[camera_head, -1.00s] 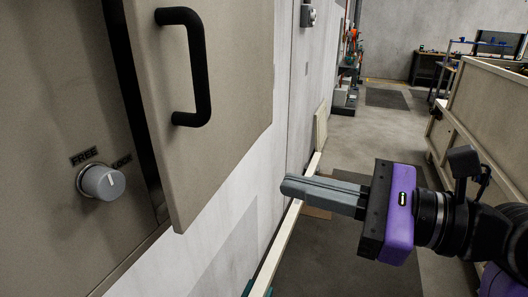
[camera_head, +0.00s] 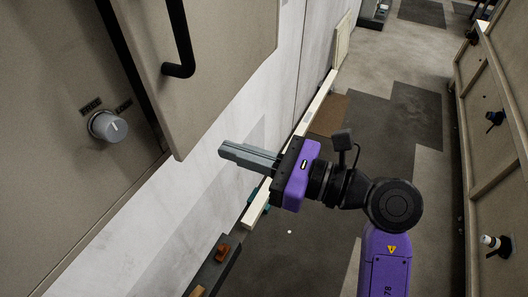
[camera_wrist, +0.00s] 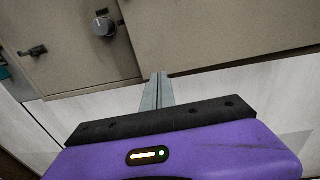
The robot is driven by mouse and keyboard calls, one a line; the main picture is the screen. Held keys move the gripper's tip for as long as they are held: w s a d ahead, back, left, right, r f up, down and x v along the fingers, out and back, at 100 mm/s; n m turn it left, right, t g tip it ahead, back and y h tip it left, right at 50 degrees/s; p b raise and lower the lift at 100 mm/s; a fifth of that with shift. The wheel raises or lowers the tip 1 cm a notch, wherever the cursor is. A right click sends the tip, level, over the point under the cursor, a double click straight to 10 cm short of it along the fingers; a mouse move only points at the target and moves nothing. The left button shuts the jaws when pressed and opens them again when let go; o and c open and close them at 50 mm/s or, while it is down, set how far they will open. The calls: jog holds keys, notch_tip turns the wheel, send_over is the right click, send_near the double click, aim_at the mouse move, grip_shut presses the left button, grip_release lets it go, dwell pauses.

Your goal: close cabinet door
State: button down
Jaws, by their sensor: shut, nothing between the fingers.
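The cabinet door (camera_head: 215,60) is a beige panel standing ajar, with a dark gap along its left side. Its black bar handle (camera_head: 182,45) is cut by the top edge of the head view. A grey knob (camera_head: 107,126) with FREE and LOCK labels sits on the cabinet front (camera_head: 50,150) left of the gap. My gripper (camera_head: 222,150) is shut and empty, with its fingers pointing left, below and right of the door's lower corner in the picture. In the wrist view the shut fingers (camera_wrist: 158,78) point toward the door's lower edge; contact cannot be told.
A white wall (camera_head: 215,195) runs below the cabinet. A pale rail (camera_head: 290,150) runs along the floor beside it. A dark box with orange items (camera_head: 215,262) lies at the bottom. A wooden crate wall (camera_head: 490,140) bounds the right; the aisle floor between is open.

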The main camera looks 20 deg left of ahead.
aim_at(192, 138)
jog(key=shift+a+p, duration=0.5)
jog(key=shift+a, duration=2.3)
jog(key=shift+a, duration=0.1)
jog(key=a, duration=0.2)
jog(key=shift+a, duration=0.4)
jog(key=shift+d, duration=0.1)
